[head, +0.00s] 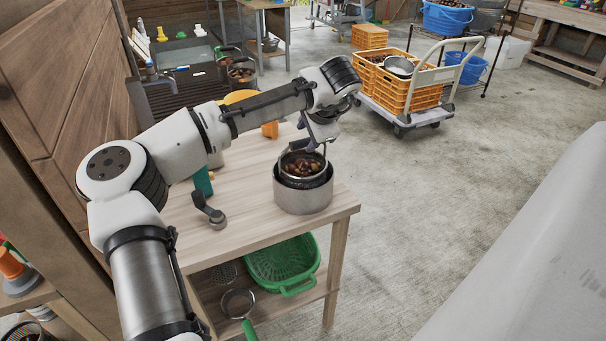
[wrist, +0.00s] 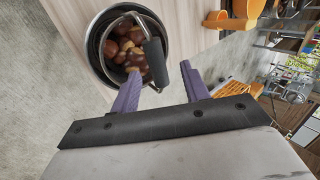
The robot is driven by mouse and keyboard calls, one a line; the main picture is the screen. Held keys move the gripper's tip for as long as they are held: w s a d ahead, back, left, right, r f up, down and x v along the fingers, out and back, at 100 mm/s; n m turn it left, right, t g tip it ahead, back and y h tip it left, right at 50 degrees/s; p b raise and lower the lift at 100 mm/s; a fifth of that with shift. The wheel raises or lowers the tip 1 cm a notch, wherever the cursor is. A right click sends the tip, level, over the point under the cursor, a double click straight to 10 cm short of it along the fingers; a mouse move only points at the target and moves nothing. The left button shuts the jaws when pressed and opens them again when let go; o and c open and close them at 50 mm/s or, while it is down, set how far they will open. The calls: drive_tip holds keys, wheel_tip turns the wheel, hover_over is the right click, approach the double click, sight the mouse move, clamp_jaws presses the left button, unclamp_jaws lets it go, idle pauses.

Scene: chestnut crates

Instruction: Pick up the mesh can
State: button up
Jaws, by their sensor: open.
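The mesh can (head: 303,158) holds brown chestnuts and sits in the mouth of a steel pot (head: 303,198) on the wooden table. It also shows in the wrist view (wrist: 108,42), with its wire handle raised and a black grip (wrist: 155,62) on the handle. My gripper (head: 319,146) is above the can, pointing down at the handle. In the wrist view my gripper (wrist: 160,70) is open, its two purple fingers on either side of the black grip. I cannot tell whether either finger touches it. The can's lower part is hidden inside the pot.
The table (head: 245,200) also bears a teal object (head: 203,182), a dark grey tool (head: 208,208) and an orange item (head: 270,129). A green basket (head: 283,262) is on the shelf below. A cart with orange crates (head: 408,98) stands behind right. The floor between is clear.

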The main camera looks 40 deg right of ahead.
sight(304, 141)
drive_tip(key=shift+p+x, duration=0.65)
drive_tip(key=shift+x, duration=1.7)
drive_tip(key=shift+s+a, duration=0.15)
drive_tip(key=shift+s, duration=0.05)
clamp_jaws()
